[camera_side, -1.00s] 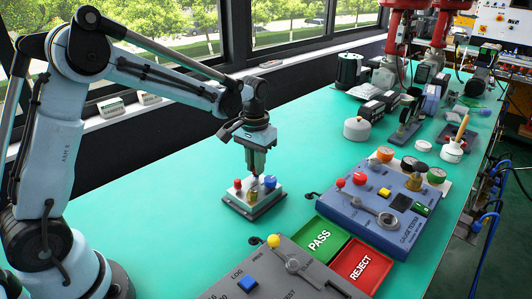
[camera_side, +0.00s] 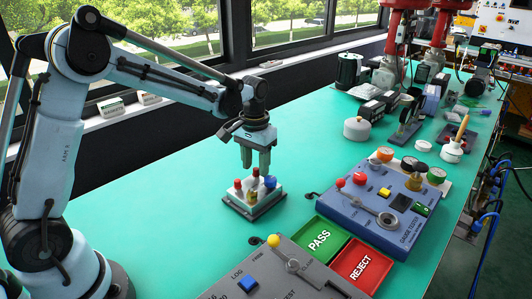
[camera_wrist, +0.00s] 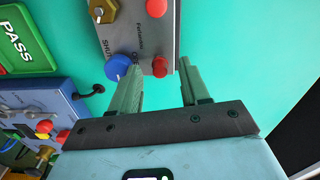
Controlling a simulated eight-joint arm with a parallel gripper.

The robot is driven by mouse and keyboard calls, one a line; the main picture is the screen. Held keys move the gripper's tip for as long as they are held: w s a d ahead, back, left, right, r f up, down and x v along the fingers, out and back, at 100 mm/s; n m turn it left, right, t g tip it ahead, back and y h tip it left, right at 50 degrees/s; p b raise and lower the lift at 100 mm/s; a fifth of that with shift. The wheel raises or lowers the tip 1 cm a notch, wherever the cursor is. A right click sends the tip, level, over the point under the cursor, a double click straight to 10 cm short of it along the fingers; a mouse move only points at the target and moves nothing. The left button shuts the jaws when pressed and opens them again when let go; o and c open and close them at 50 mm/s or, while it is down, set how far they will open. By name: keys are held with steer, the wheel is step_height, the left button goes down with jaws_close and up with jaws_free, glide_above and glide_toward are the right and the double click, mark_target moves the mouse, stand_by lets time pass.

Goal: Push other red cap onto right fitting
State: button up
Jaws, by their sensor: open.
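A small grey valve positioner block (camera_side: 240,209) stands on the green bench in the side view. It also shows in the wrist view (camera_wrist: 140,35), with a brass fitting (camera_wrist: 103,11), a blue knob (camera_wrist: 118,67) and two red caps. One red cap (camera_wrist: 156,8) is at the top edge; the other red cap (camera_wrist: 159,66) is at the block's near edge, between my finger ends in the picture. How far it is seated cannot be told. My gripper (camera_side: 256,170) is open, pointing down just above the block. Both fingers (camera_wrist: 162,76) are apart with nothing gripped between them.
A blue gauge tester (camera_side: 375,222) stands to the right. The green PASS tray (camera_side: 319,236) and red REJECT tray (camera_side: 362,264) lie in front of it. A grey panel with a yellow ball lever (camera_side: 273,241) is at the front. The bench left of the block is clear.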

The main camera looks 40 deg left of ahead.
mark_target(256, 169)
step_height(256, 169, up, 11)
steer(key=s+d+f+m+t, duration=0.1)
steer(key=s+t, duration=0.6)
steer(key=s, duration=0.8)
steer(key=shift+s+d+f+m, duration=0.25)
steer(key=shift+d+f+m, duration=0.15)
steer(key=shift+d+f, duration=0.55)
stand_by(0.6)
